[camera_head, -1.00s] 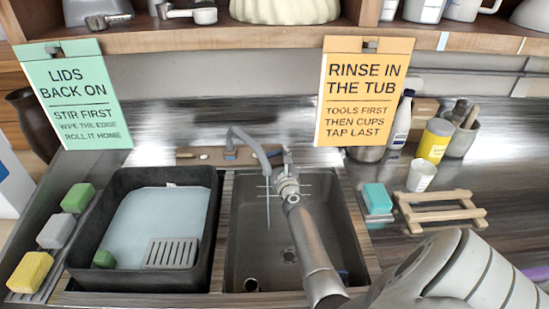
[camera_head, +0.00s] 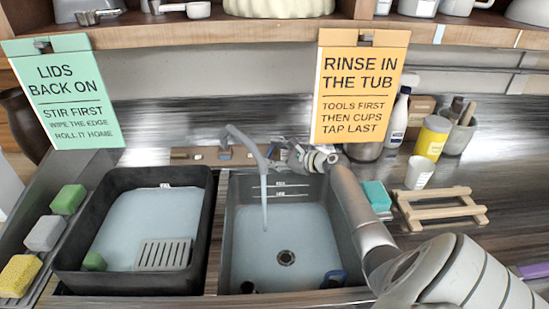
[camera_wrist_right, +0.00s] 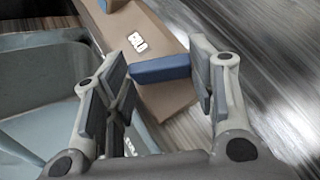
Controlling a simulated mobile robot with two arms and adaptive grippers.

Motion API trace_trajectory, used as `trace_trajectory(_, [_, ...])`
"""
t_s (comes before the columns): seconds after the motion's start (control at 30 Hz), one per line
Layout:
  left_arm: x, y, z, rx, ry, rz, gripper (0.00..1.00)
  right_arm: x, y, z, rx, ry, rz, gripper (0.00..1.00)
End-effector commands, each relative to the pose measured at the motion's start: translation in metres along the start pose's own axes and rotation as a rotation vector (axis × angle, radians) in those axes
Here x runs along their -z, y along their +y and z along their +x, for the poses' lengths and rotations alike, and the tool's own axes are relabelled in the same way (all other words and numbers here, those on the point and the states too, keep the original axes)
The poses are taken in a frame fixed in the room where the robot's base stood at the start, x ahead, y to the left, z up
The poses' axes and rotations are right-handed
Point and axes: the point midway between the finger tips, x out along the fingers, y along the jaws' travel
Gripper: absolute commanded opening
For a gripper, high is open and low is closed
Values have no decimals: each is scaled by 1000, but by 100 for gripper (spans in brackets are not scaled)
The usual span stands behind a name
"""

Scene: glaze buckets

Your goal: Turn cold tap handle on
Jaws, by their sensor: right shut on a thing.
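The tap spout (camera_head: 246,140) arches over the right-hand sink tub (camera_head: 228,245). A pale stream of water (camera_head: 264,205) falls from it, and the tub floor looks pale blue, as if under water. My right gripper (camera_head: 290,152) is at the wooden tap ledge, right of the spout base, and hides what it holds in the head view. A small label (camera_wrist_right: 137,43), too unclear to read surely, is beside the handle. My left gripper is not in view.
A black tub (camera_head: 65,240) with pale blue water and a grate stands left of the sink. Sponges (camera_head: 45,233) line the left side. A wooden rack (camera_head: 440,210), white cup (camera_head: 419,172) and yellow jar (camera_head: 432,138) stand right. An orange sign (camera_head: 360,88) hangs above.

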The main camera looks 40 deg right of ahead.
Motion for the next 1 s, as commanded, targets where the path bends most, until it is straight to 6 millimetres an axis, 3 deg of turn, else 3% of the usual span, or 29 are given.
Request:
trace_trajectory(0.8, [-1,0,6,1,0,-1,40,0,-1,1,-96,1,-70,28])
trace_trajectory(0.83, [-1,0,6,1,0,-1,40,0,-1,1,-96,1,-70,55])
trace_trajectory(1.0, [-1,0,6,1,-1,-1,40,0,-2,1,-95,1,-70,73])
